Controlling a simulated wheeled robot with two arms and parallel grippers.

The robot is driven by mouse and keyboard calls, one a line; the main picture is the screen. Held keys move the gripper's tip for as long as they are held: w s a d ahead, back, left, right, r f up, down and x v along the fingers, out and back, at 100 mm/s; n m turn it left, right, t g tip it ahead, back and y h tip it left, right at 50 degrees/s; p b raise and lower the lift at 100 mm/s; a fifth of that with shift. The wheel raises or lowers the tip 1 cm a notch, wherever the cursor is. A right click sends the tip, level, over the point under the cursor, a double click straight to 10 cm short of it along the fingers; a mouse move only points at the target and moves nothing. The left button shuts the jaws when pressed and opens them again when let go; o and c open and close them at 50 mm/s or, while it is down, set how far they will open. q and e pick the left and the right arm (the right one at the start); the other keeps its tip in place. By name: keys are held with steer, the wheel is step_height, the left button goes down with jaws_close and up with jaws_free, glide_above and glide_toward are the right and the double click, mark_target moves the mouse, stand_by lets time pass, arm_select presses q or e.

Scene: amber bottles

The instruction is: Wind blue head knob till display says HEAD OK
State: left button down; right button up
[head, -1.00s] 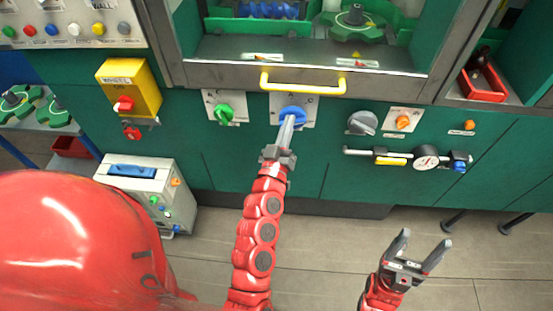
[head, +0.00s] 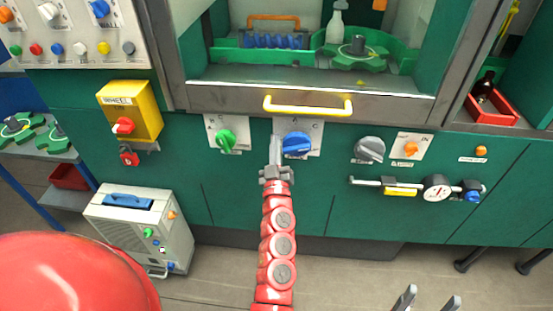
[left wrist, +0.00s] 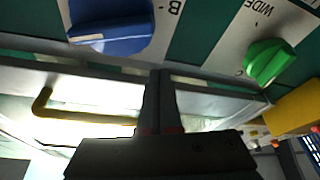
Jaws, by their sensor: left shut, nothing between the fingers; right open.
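A blue knob (head: 297,144) sits on a pale plate on the green cabinet front, below the yellow handle. Its grip bar lies near level. It shows large at the top of the left wrist view (left wrist: 110,25), with a letter B beside it. My left gripper (head: 277,145) is shut and empty, just left of the knob in the head view. In the left wrist view its fingers (left wrist: 160,95) are together, apart from the knob. My right gripper (head: 428,300) is open and empty at the bottom edge, partly cut off. I see no readable display.
A green knob (head: 226,140) is left of the blue one, a grey knob (head: 370,149) right. The yellow handle (head: 308,106) juts out above. A yellow switch box (head: 131,111) and a grey case (head: 139,226) are at the left. A gauge (head: 437,187) is at lower right.

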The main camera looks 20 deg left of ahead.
arm_select(q)
steer(key=f, duration=0.1)
steer(key=d+f, duration=0.1)
steer(key=f, duration=0.2)
steer(key=shift+w+d, duration=0.1)
steer(key=shift+d, duration=0.2)
steer(key=shift+d+f+n+g+y+b, duration=0.15)
steer(key=shift+f+n+y+b, duration=0.15)
steer(key=shift+n, duration=0.3)
steer(key=shift+d+f+n+g+y+b, duration=0.1)
steer(key=shift+f+n+g+y+b, duration=0.1)
steer(key=shift+f+n, duration=0.3)
steer(key=shift+r, duration=0.2)
